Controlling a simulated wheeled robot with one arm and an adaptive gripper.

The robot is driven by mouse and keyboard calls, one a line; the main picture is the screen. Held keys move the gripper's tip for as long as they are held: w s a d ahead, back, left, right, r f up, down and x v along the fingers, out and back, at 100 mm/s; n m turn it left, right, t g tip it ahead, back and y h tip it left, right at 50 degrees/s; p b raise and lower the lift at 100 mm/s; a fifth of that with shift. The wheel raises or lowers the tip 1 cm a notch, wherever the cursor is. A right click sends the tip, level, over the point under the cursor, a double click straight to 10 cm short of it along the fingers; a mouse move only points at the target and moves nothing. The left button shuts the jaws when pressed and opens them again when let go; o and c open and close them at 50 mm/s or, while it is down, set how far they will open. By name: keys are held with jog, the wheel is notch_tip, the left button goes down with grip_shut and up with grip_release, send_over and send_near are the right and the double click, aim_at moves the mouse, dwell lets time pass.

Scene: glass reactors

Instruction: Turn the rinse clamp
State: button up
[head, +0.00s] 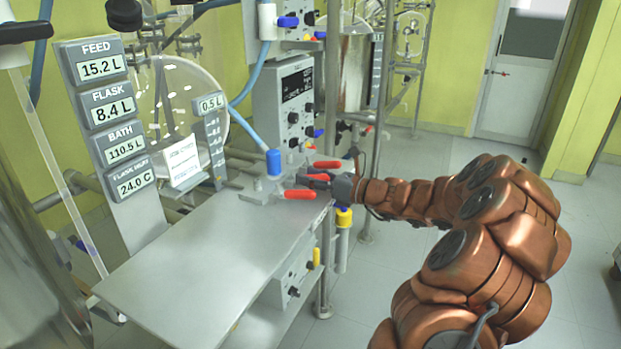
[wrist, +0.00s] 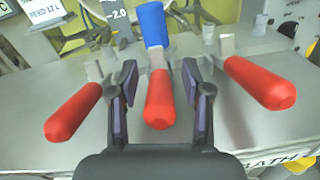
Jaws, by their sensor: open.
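Three red-handled clamps show in the wrist view: a left one (wrist: 72,112), a middle one (wrist: 159,100) and a right one (wrist: 262,83). No readable label shows which is the rinse clamp. My gripper (wrist: 160,75) is open, with one dark finger on each side of the middle handle. A gap shows between each finger and that handle. In the head view my gripper (head: 318,181) is at the bench's right end. One red handle (head: 327,164) shows behind it and another (head: 299,194) in front; my gripper mostly hides the middle one.
A blue hose fitting (head: 273,162) stands just beyond the clamps; its blue part (wrist: 152,25) also shows in the wrist view. The grey bench top (head: 200,270) is clear at the front. A yellow-capped tube (head: 343,218) hangs by the bench's right edge. A round glass flask stands behind the readouts.

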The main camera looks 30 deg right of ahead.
grip_shut()
dwell(0.3)
dwell(0.4)
